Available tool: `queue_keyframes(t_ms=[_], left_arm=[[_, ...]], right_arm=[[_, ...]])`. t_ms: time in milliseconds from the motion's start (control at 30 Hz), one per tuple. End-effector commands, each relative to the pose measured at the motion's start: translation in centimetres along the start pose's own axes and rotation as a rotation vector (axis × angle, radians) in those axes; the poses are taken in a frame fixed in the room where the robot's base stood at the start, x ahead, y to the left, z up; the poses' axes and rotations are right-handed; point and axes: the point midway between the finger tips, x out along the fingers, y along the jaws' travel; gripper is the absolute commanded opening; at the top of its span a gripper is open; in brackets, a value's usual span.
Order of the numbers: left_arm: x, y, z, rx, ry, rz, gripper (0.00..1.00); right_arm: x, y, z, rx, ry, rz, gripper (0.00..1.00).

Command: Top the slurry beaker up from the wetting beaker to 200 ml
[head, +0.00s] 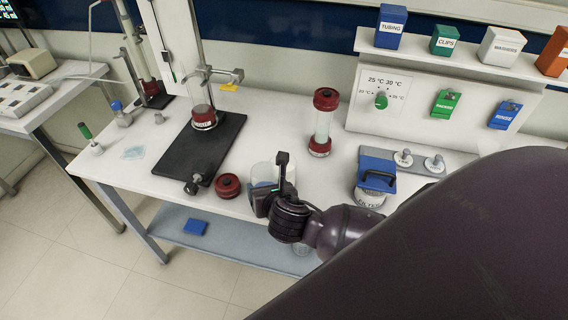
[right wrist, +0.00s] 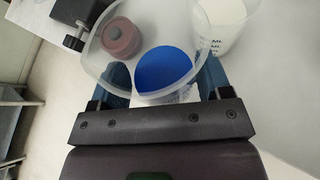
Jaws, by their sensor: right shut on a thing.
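My right gripper (head: 268,190) is shut on a clear beaker near the front edge of the bench. In the right wrist view the fingers of the gripper (right wrist: 163,88) stand on either side of this beaker (right wrist: 193,45), and blue shows at its bottom (right wrist: 165,70). A second beaker (right wrist: 228,22) with pale, whitish contents and printed ML marks stands close beside it. In the head view the two beakers overlap behind my gripper, with the pale one (head: 289,163) partly hidden. I cannot read either level. My left gripper is not in view.
A red knobbed cap (head: 227,186) lies left of the beakers. A black stand base (head: 205,150) with a clamped column is further left. A red-capped column (head: 322,125) stands behind. A blue-topped filter container (head: 373,180) is to the right.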

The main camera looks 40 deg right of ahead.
Motion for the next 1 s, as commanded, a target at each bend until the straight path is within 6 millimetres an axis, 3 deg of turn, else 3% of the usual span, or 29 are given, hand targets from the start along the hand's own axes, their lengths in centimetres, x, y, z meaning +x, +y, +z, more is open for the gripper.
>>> queue_keyframes(t_ms=[700,1000], left_arm=[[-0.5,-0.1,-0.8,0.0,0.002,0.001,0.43],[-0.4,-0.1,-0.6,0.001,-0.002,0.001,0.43]], right_arm=[[-2.3,0.6,4.1,0.002,-0.001,0.002,0.43],[-2.5,0.6,4.3,-0.047,-0.048,-0.019,0.43]])
